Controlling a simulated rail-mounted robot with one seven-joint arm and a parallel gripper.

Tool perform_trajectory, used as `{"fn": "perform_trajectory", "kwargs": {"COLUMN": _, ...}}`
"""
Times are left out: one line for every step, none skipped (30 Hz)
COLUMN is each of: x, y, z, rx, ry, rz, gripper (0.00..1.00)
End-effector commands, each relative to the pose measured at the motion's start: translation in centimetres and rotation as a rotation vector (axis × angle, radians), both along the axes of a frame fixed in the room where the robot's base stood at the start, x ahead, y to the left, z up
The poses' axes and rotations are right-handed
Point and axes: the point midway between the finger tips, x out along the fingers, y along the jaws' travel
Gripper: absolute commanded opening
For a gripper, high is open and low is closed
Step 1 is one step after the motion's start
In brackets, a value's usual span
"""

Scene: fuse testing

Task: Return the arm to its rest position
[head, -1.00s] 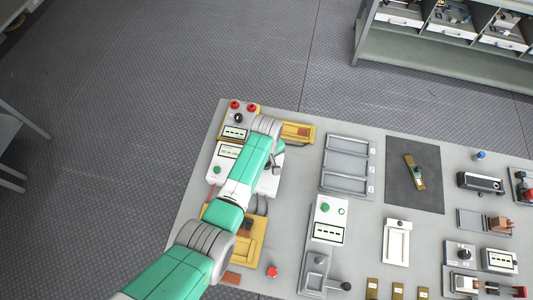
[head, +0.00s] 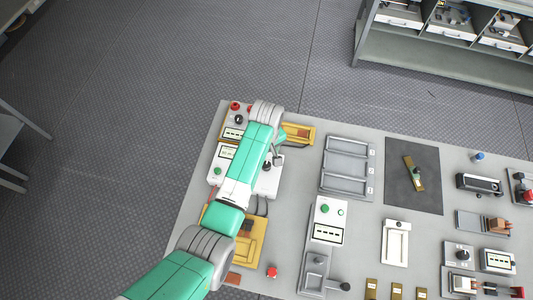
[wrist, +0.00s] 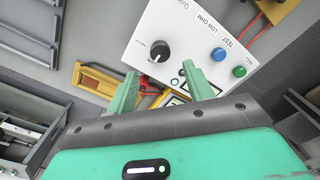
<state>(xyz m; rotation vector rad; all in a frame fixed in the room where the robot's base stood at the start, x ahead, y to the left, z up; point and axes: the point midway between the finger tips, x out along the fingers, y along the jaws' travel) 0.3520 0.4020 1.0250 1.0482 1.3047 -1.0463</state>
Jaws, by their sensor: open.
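My green and white arm (head: 250,165) reaches over the left part of the grey table. My gripper (wrist: 162,88) shows in the wrist view with its two green fingers apart and nothing between them. Beyond the fingers is a white test box (wrist: 195,45) with a black knob, a blue button and a green button. The fingers overlap the box's near edge in the picture; I cannot tell how high above it they are. In the head view the gripper is mostly hidden by the arm.
A yellow tray (wrist: 103,84) lies left of the fingers; it also shows in the head view (head: 300,133). A grey three-slot rack (head: 347,167) and a dark mat (head: 413,150) with a brass-coloured piece (head: 414,174) lie to the right.

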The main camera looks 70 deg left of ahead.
Motion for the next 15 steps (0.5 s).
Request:
{"fn": "perform_trajectory", "kwargs": {"x": 0.00, "y": -0.02, "z": 0.40, "rx": 0.000, "ry": 0.000, "rz": 0.000, "gripper": 0.52}}
{"fn": "perform_trajectory", "kwargs": {"x": 0.00, "y": -0.02, "z": 0.56, "rx": 0.000, "ry": -0.001, "rz": 0.000, "gripper": 0.52}}
{"fn": "perform_trajectory", "kwargs": {"x": 0.00, "y": -0.02, "z": 0.69, "rx": 0.000, "ry": -0.001, "rz": 0.000, "gripper": 0.52}}
{"fn": "perform_trajectory", "kwargs": {"x": -0.01, "y": -0.02, "z": 0.73, "rx": 0.000, "ry": 0.000, "rz": 0.000, "gripper": 0.52}}
{"fn": "perform_trajectory", "kwargs": {"x": -0.02, "y": -0.02, "z": 0.75, "rx": 0.000, "ry": 0.000, "rz": 0.000, "gripper": 0.52}}
{"fn": "perform_trajectory", "kwargs": {"x": -0.01, "y": -0.03, "z": 0.74, "rx": -0.001, "ry": 0.000, "rz": 0.000, "gripper": 0.52}}
{"fn": "perform_trajectory", "kwargs": {"x": -0.01, "y": -0.03, "z": 0.73, "rx": -0.001, "ry": 0.000, "rz": 0.000, "gripper": 0.52}}
{"fn": "perform_trajectory", "kwargs": {"x": -0.02, "y": -0.02, "z": 0.72, "rx": -0.001, "ry": 0.000, "rz": 0.000, "gripper": 0.52}}
{"fn": "perform_trajectory", "kwargs": {"x": -0.02, "y": -0.02, "z": 0.72, "rx": -0.001, "ry": 0.000, "rz": 0.000, "gripper": 0.52}}
{"fn": "perform_trajectory", "kwargs": {"x": -0.02, "y": -0.02, "z": 0.72, "rx": -0.001, "ry": 0.000, "rz": 0.000, "gripper": 0.52}}
{"fn": "perform_trajectory", "kwargs": {"x": -0.02, "y": -0.02, "z": 0.71, "rx": -0.001, "ry": 0.000, "rz": 0.000, "gripper": 0.52}}
{"fn": "perform_trajectory", "kwargs": {"x": -0.02, "y": -0.02, "z": 0.71, "rx": 0.000, "ry": 0.000, "rz": 0.000, "gripper": 0.52}}
{"fn": "perform_trajectory", "kwargs": {"x": -0.02, "y": -0.02, "z": 0.71, "rx": -0.001, "ry": 0.000, "rz": 0.000, "gripper": 0.52}}
{"fn": "perform_trajectory", "kwargs": {"x": -0.02, "y": -0.02, "z": 0.71, "rx": -0.001, "ry": 0.000, "rz": 0.000, "gripper": 0.52}}
{"fn": "perform_trajectory", "kwargs": {"x": -0.02, "y": -0.02, "z": 0.70, "rx": -0.001, "ry": 0.000, "rz": 0.000, "gripper": 0.52}}
